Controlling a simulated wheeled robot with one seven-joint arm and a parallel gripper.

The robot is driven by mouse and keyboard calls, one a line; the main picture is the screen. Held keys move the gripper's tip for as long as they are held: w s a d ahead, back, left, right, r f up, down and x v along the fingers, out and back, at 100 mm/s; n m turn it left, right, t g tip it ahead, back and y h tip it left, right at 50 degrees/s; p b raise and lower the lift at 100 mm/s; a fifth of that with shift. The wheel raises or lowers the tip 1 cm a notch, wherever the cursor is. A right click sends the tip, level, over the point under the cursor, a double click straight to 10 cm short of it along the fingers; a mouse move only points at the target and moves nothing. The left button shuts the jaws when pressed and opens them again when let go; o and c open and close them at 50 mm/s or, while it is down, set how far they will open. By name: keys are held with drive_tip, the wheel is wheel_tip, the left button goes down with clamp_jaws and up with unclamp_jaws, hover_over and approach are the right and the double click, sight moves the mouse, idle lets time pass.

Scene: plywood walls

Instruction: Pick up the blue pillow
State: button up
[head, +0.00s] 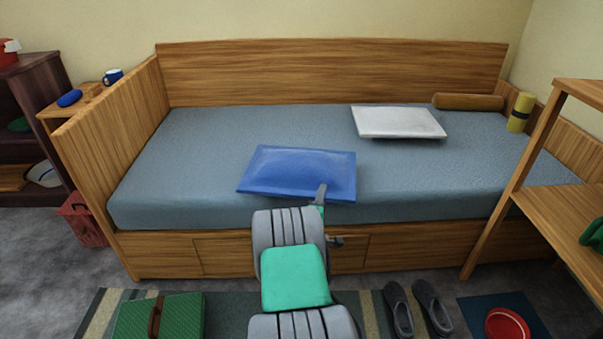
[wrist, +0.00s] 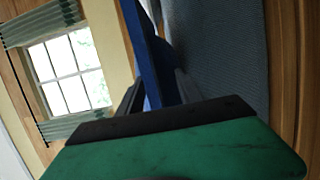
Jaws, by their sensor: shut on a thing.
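The blue pillow (head: 300,170) lies on the front middle of the bed's grey-blue mattress (head: 200,150). My gripper (head: 321,196) is at the pillow's front right edge, with part of it hidden behind my own arm. In the wrist view, the two fingers of my gripper (wrist: 158,92) are on either side of the pillow's edge (wrist: 150,55), shut on it. The pillow looks nearly flat on the mattress in the head view; I cannot tell whether its gripped edge is raised.
A white pillow (head: 398,122) lies further back on the bed. A wooden shelf unit (head: 560,205) stands close at the right. Shoes (head: 415,308), a red bowl (head: 507,324) and a green case (head: 160,316) are on the floor in front. The left mattress area is clear.

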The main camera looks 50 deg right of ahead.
clamp_jaws()
idle(0.6)
